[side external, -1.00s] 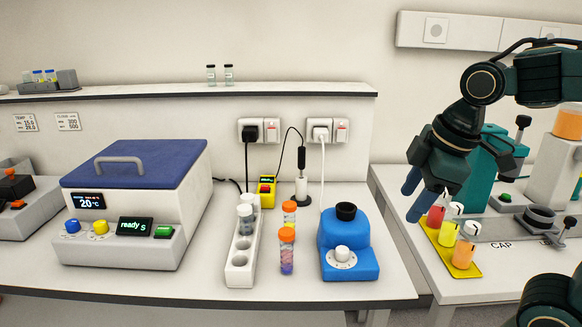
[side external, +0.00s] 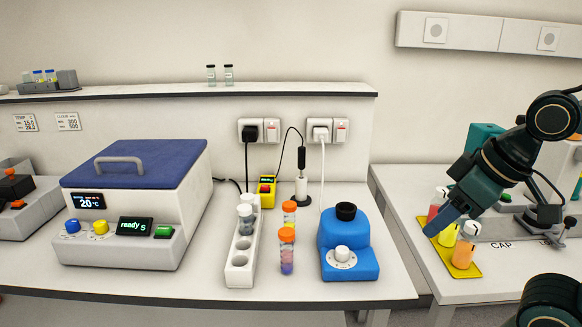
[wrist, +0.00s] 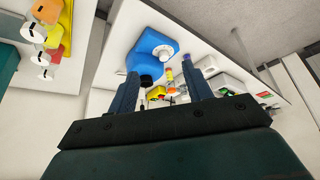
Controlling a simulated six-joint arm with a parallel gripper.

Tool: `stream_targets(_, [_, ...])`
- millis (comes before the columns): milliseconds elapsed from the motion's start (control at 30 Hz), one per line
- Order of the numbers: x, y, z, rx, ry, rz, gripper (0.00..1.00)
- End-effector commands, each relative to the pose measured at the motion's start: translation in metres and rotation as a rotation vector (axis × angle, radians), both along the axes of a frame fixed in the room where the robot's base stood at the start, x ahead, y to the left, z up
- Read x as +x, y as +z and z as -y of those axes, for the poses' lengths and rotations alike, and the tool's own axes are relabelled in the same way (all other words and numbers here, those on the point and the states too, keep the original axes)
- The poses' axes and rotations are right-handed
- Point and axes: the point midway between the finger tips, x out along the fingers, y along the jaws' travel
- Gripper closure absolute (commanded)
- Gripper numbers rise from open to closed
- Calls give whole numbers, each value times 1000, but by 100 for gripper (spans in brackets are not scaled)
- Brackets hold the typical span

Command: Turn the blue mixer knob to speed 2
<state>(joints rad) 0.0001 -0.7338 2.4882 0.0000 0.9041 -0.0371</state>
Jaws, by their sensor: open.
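The blue mixer (side external: 350,247) stands near the right end of the bench, with a black cup on top. Its white knob (side external: 342,254) faces the front, with a pale dial around it; the dial marks are too small to read. In the wrist view the mixer (wrist: 152,48) shows above and between my fingers, with its knob (wrist: 163,52) visible. My gripper (side external: 440,221) is open and empty in the side view, to the right of the mixer and apart from it, above the yellow tray. It also shows in the wrist view (wrist: 160,88).
A yellow tray (side external: 470,271) with several capped samples lies under my gripper on the right bench. Two orange-capped tubes (side external: 287,250) and a white tube rack (side external: 240,262) stand left of the mixer. A blue-lidded machine (side external: 135,215) stands farther left. A gap separates the benches.

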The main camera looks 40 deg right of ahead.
Motion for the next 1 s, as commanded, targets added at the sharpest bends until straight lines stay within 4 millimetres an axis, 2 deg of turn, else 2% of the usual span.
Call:
stream_targets(667, [0, 0, 0, 4, -8, -1, 50])
stream_targets(867, [14, 6, 1, -60, 117, -49, 50])
stream_targets(1000, [32, 11, 1, -129, 270, -103, 50])
